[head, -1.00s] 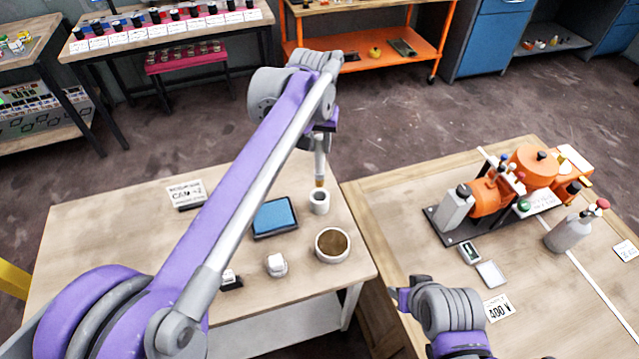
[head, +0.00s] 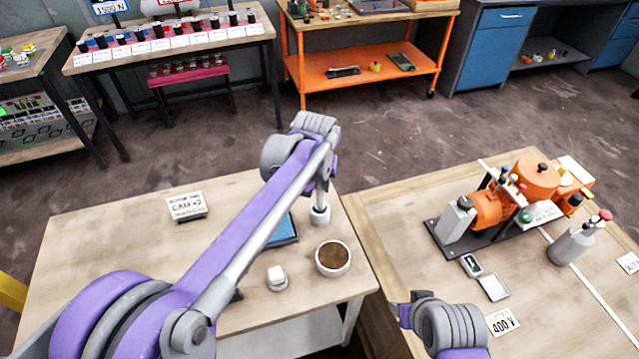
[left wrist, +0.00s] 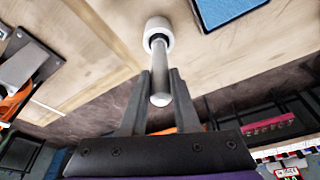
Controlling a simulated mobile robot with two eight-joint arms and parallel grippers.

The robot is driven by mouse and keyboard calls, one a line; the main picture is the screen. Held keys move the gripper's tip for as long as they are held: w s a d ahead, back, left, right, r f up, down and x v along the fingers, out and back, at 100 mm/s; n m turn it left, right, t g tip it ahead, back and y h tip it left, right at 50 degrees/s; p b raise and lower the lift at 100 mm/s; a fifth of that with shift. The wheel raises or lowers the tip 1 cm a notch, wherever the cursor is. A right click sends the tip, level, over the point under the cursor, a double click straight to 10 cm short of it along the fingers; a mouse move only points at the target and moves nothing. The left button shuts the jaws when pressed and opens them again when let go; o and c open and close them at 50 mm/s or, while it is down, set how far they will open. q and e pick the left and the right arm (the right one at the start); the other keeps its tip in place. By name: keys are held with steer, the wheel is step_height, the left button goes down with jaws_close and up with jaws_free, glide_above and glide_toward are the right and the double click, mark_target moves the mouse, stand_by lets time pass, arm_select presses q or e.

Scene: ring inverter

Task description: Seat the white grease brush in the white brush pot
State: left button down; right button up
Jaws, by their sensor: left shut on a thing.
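The white brush pot (head: 319,218) stands upright near the back right of the left-hand table; it also shows in the left wrist view (left wrist: 157,27). My left gripper (left wrist: 159,88) is shut on the handle of the white grease brush (left wrist: 159,72), above the pot. The brush (head: 320,198) stands about upright with its lower end inside the pot's mouth. Its bristles are hidden by the pot, so I cannot tell how deep they reach. My right arm shows at the bottom of the head view, but its jaws do not show.
A white bowl with brown contents (head: 333,257) stands close in front of the pot. A blue-topped pad (head: 284,230) lies left of it, partly behind my arm. A small white object (head: 277,278) is nearer. An orange machine (head: 492,208) stands on the right table.

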arm_select(q)
steer(key=shift+f, duration=0.15)
steer(key=c, duration=0.7)
jaws_free()
steer(key=shift+o, duration=0.2)
steer(key=v, duration=1.2)
steer(key=shift+p, duration=0.35)
steer(key=s+a+f, duration=0.5)
steer(key=s, duration=0.3)
steer(key=s+a+f+n+t, duration=0.1)
steer(key=s+a+f, duration=0.4)
steer(key=s, duration=0.4)
steer(key=s+a+f+t, duration=0.1)
steer(key=s+a+f, duration=0.4)
steer(key=s+a, duration=0.2)
steer(key=shift+s+n, duration=0.4)
steer(key=shift+s, duration=0.25)
steer(key=shift+a+f, duration=0.1)
